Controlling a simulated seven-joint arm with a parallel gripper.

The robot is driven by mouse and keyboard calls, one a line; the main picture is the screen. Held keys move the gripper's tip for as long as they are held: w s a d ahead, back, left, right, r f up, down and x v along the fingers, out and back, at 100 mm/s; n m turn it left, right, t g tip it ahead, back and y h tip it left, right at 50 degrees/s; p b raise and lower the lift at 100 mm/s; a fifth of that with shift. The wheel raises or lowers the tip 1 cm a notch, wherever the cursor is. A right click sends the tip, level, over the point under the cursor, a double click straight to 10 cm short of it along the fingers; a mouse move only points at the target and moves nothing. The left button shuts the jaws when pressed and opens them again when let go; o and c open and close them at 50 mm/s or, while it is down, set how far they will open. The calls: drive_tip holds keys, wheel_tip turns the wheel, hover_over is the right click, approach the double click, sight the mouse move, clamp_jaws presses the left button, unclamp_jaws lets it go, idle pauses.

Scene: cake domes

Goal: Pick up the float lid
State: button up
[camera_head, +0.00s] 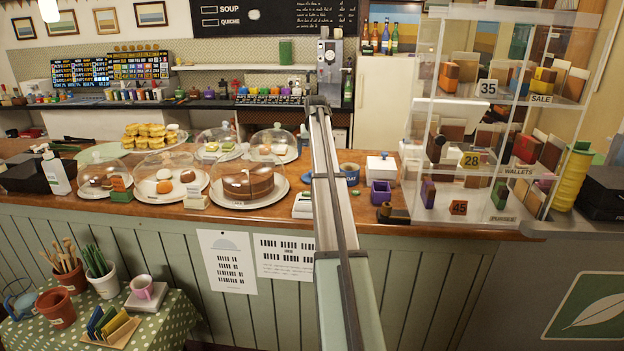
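No label in view reads "float". A small white box (381,171) with a white knobbed lid (381,157) stands on the wooden counter, just right of my arm; I cannot tell for sure that this is the float lid. The lid appears to sit on the box. My arm rises through the middle of the picture and ends in a dark part above the counter. No gripper fingers can be made out.
Several clear cake domes, one over a dark cake (249,183), stand on the counter (285,217) to the left. A purple pot (381,196) stands in front of the white box. A clear display shelf (424,111) stands to the right.

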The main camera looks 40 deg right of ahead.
drive_tip(key=x, duration=1.3)
drive_tip(key=shift+a+f, duration=0.1)
drive_tip(key=shift+f, duration=0.05)
drive_tip(key=shift+c, duration=0.5)
drive_tip(key=c, duration=0.6)
